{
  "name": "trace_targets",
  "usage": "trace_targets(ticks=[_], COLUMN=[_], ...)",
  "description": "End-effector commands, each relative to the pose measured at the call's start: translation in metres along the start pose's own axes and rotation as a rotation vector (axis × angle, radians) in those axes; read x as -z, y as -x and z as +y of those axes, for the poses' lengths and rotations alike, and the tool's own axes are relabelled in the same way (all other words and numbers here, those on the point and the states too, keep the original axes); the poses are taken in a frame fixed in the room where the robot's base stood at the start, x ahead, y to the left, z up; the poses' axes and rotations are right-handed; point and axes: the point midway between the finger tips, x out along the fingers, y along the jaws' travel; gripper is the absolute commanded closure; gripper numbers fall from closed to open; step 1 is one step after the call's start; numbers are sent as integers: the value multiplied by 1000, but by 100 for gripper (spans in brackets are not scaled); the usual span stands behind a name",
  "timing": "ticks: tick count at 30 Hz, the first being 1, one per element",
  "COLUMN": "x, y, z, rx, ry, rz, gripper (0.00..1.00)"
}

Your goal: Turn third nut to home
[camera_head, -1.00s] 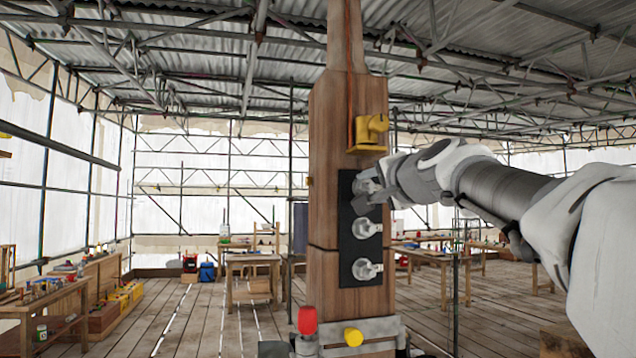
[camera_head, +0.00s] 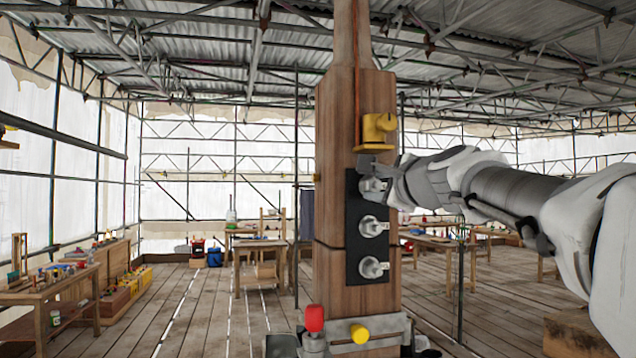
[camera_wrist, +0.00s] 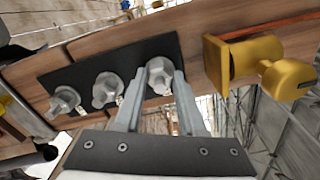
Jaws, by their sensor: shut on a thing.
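A black plate on the wooden spire carries three silver nuts in a column. The bottom nut (camera_head: 374,267) and the middle nut (camera_head: 373,226) are clear of my gripper. The top nut (camera_head: 372,186) sits at my gripper (camera_head: 384,188), partly hidden by it in the head view. In the wrist view, the two fingers of my gripper (camera_wrist: 160,98) are shut on the top nut (camera_wrist: 160,76), one finger on each side. The middle nut (camera_wrist: 107,89) and bottom nut (camera_wrist: 64,101) show to the left there. The black plate (camera_wrist: 134,62) lies flat on the wood.
A yellow fitting (camera_head: 375,131) sits on the spire (camera_head: 340,150) just above the plate, close to my gripper. A red knob (camera_head: 314,318) and a yellow knob (camera_head: 359,334) are at the clamp below. Workbenches stand well behind on the plank floor.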

Motion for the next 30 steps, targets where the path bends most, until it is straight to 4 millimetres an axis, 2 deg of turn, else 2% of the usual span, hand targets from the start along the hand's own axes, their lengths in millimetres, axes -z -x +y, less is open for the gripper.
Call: trace_targets(ticks=[17,18,22,30], x=[0,0,0,0], y=[0,0,0,0], z=[1,1,1,0], rx=[-2,-2,-1,0], ry=[-34,-33,-33,-32], rz=[0,0,0,0], gripper=[100,55,32,31])
